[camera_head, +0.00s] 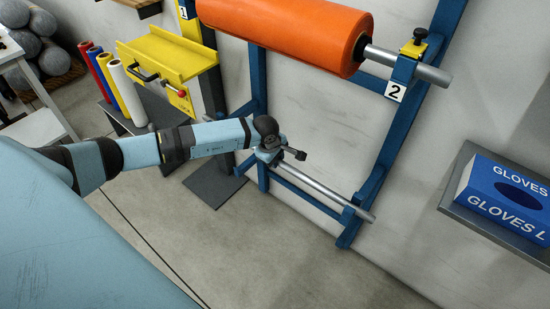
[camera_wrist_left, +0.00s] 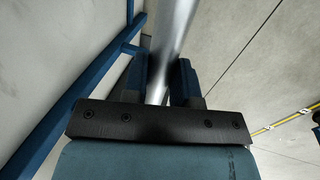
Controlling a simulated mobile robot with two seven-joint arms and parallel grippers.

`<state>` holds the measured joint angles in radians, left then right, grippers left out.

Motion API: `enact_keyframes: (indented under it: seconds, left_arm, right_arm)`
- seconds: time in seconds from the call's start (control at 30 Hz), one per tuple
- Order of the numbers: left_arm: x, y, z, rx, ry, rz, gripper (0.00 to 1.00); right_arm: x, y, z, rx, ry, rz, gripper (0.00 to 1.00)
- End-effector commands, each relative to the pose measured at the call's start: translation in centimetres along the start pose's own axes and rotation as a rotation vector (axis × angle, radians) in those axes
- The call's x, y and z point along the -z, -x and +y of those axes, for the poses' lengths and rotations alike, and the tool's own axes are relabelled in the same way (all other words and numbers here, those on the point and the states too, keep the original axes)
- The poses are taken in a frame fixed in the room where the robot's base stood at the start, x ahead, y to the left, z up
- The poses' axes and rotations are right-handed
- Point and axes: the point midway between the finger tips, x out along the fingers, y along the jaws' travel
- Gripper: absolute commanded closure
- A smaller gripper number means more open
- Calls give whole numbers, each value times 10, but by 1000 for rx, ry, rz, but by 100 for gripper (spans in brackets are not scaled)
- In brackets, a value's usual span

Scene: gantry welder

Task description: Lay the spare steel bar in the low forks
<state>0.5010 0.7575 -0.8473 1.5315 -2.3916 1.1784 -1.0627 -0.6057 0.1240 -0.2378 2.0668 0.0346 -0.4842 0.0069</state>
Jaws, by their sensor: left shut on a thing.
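The spare steel bar (camera_head: 320,188) is a bare grey rod low on the blue rack. My left gripper (camera_head: 269,154) is shut on it near its left end. In the left wrist view the bar (camera_wrist_left: 172,40) runs up between the two fingers (camera_wrist_left: 160,88). The bar's right end is at the right low fork (camera_head: 351,213) on the blue upright; I cannot tell whether it rests there. The left low fork is mostly hidden by the gripper. My right gripper is not in view.
An orange roll (camera_head: 285,30) hangs on a bar in the upper holders, above my arm. A yellow tray stand (camera_head: 170,55) and coloured rolls (camera_head: 125,90) stand at the left. A shelf with a glove box (camera_head: 505,195) is at the right. The floor in front is clear.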

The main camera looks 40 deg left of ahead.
Motion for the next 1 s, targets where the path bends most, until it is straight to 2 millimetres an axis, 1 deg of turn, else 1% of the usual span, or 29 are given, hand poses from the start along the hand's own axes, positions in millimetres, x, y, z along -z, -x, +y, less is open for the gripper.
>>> enact_keyframes:
  seconds: [0.23, 0.43, 0.47, 0.5, 0.53, 0.57, 0.6, 0.9, 1.0]
  left_arm:
    - [0, 1, 1, -2, 0, 0, 100]
    - [0, -2, 0, -3, 0, 0, 100]
    - [0, -2, 0, -3, 0, 0, 72]
    - [0, -1, 1, -3, 0, 0, 62]
    - [0, -1, 0, -2, 0, 0, 55]
    - [0, -1, 0, -2, 0, 0, 49]
    - [0, -1, 0, -2, 0, 0, 44]
    - [0, -3, -1, 1, 0, 0, 44]
    - [0, 7, 0, -1, -1, 0, 44]
  right_arm:
    - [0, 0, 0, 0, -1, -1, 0]
    - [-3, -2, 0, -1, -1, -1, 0]
    - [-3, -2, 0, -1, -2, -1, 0]
    - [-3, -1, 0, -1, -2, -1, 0]
    - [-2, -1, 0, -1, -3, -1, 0]
    - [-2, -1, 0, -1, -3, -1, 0]
    - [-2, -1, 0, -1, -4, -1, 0]
    - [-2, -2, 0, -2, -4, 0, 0]
    - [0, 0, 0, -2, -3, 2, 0]
